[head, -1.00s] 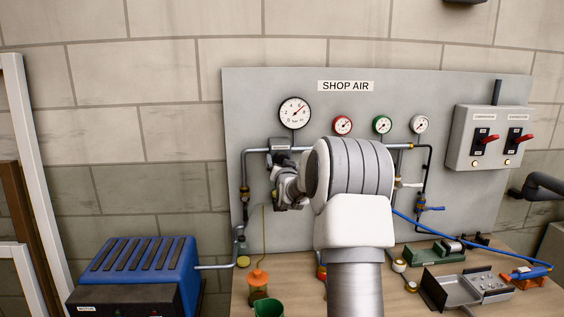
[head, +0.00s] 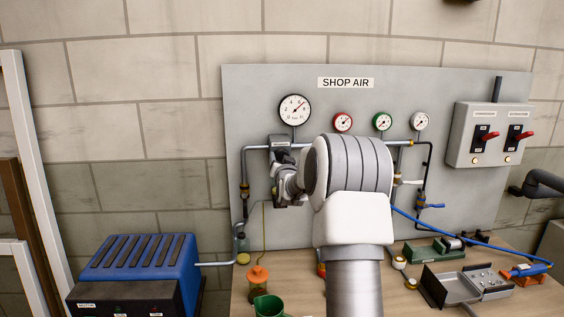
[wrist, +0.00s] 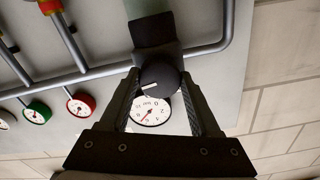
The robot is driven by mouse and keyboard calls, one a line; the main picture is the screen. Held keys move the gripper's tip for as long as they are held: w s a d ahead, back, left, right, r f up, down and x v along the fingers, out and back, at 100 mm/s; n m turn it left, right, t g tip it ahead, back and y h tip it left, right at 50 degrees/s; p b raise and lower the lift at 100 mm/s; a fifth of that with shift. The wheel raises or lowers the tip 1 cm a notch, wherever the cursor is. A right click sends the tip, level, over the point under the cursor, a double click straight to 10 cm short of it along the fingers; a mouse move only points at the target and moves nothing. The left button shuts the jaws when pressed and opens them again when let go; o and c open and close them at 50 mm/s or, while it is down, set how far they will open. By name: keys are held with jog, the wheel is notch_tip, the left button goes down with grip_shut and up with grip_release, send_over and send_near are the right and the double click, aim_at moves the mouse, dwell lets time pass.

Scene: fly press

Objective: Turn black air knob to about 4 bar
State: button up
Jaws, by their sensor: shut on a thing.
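The black air knob (wrist: 158,80) with a white pointer mark sits between my two fingers in the wrist view. My gripper (wrist: 160,88) is shut on it. In the head view my gripper (head: 283,172) is below the regulator body (head: 282,142), and my wrist and arm hide most of the knob. The large white gauge (head: 294,110) with a red needle is above the regulator, its needle pointing up and to the right. The same gauge shows upside down behind the knob in the wrist view (wrist: 150,112). Its exact reading is too small to tell.
The grey SHOP AIR panel (head: 460,90) carries small red (head: 343,122), green (head: 382,121) and white (head: 420,121) gauges. Pipes run beside the regulator. A switch box (head: 490,137) is at right. A blue compressor (head: 140,260) and an orange-topped jar (head: 258,278) stand below.

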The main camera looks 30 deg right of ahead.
jog(key=shift+f+b, duration=0.15)
jog(key=shift+b, duration=0.15)
jog(key=shift+n+b, duration=6.7)
jog(key=shift+b, duration=0.9)
jog(key=shift+r, duration=0.2)
jog(key=o, duration=1.4)
